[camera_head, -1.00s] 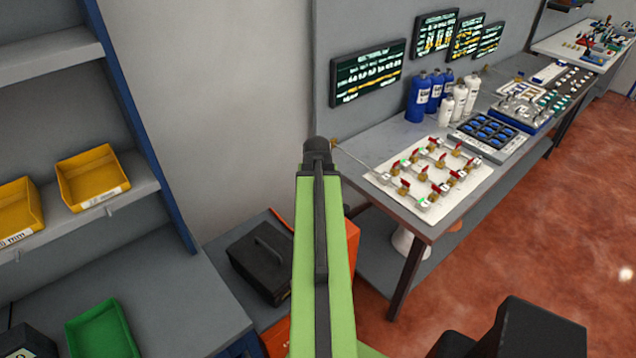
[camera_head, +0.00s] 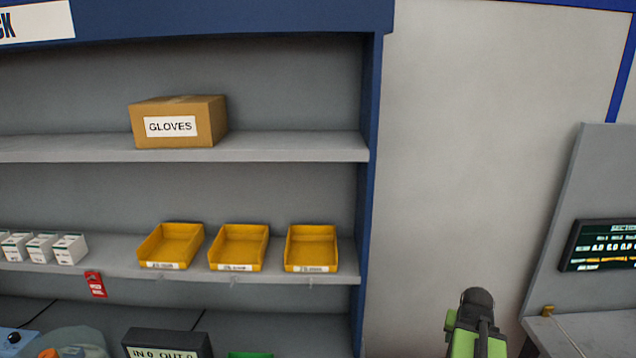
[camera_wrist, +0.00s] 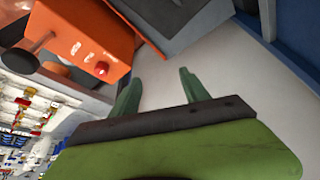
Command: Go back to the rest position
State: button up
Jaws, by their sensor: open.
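My gripper (camera_wrist: 159,88) shows in the wrist view as two green fingers spread apart. It is open, with nothing between the fingertips and a pale surface beyond them. In the head view only a green and black part of my arm (camera_head: 477,322) shows at the bottom, right of the shelf unit. My gripper cannot be made out in that view.
A blue-framed shelf unit (camera_head: 372,200) holds a gloves box (camera_head: 178,122), three yellow bins (camera_head: 238,248) and small white boxes.

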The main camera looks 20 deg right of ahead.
jog(key=w+a+f+n+y+b, duration=0.1)
jog(key=w+a+f+n, duration=0.1)
jog(key=w+a, duration=0.4)
jog(key=w+a+f+n+b, duration=0.1)
jog(key=w+a+f+b, duration=0.15)
jog(key=a, duration=0.55)
jog(key=w+a+f+n+b, duration=0.1)
jog(key=a+f, duration=0.1)
jog(key=a, duration=0.6)
jog(key=w+a+f+n+y+b, duration=0.1)
jog(key=a+f+n+b, duration=0.1)
jog(key=a, duration=0.7)
jog(key=w+a+f+n+y+b, duration=0.1)
jog(key=w+a+f+n, duration=0.1)
jog(key=a, duration=0.6)
jog(key=shift+a+f+g+b, duration=0.35)
jog(key=shift+f+g+b, duration=0.05)
jog(key=a, duration=0.1)
jog(key=s+a, duration=0.1)
jog(key=a+n, duration=0.1)
jog(key=shift+s+a+f+g, duration=0.15)
jog(key=shift+s+f+g, duration=0.05)
jog(key=shift+f+g, duration=0.15)
jog(key=s+g, duration=0.1)
jog(key=s, duration=0.2)
jog(key=shift+s+r+g, duration=0.1)
jog(key=shift+r+g, duration=0.05)
jog(key=shift+g, duration=0.1)
jog(key=shift+c, duration=0.3)
